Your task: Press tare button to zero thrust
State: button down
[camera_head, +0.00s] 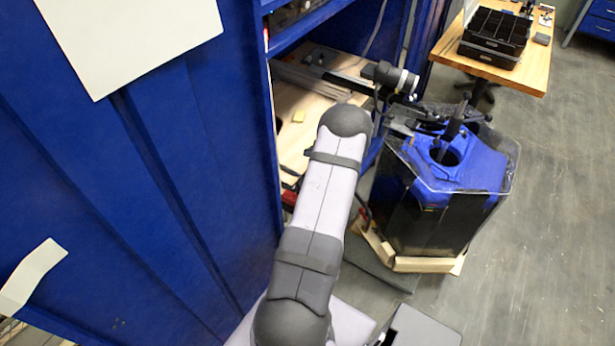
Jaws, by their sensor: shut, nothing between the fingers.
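The thruster tank (425,225) stands on the floor right of centre, dark-sided with a clear rim. Its blue top (470,165) has a round dark opening (446,156). Dark fittings and a post stand at the tank's back edge. My arm rises from the bottom centre to a dark rounded joint left of the tank. A dark and light grey cylindrical part (390,78) shows beyond that joint; I cannot tell whether it belongs to my wrist. I cannot make out my gripper or its fingertips. I cannot pick out a tare button or a thrust display.
A blue cabinet (150,170) fills the left, with a wooden shelf (290,135) inside it. Wooden strips (424,265) edge the tank's base. A wooden table (520,74) with a black tray (495,36) stands at the upper right. The grey floor (560,220) at right is clear.

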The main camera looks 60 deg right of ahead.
jog(key=shift+f, duration=0.1)
notch_tip(320, 180, down, 6)
jog(key=b, duration=0.6)
jog(key=shift+f, duration=0.1)
jog(key=shift+f+b, duration=0.85)
jog(key=shift+f, duration=0.4)
jog(key=shift+f, duration=0.2)
dwell(0.9)
jog(key=shift+f, duration=0.2)
jog(key=shift+f+b, duration=0.4)
jog(key=shift+b, duration=0.05)
dwell(0.7)
jog(key=shift+r, duration=0.2)
jog(key=shift+r+p, duration=0.65)
jog(key=shift+p, duration=0.15)
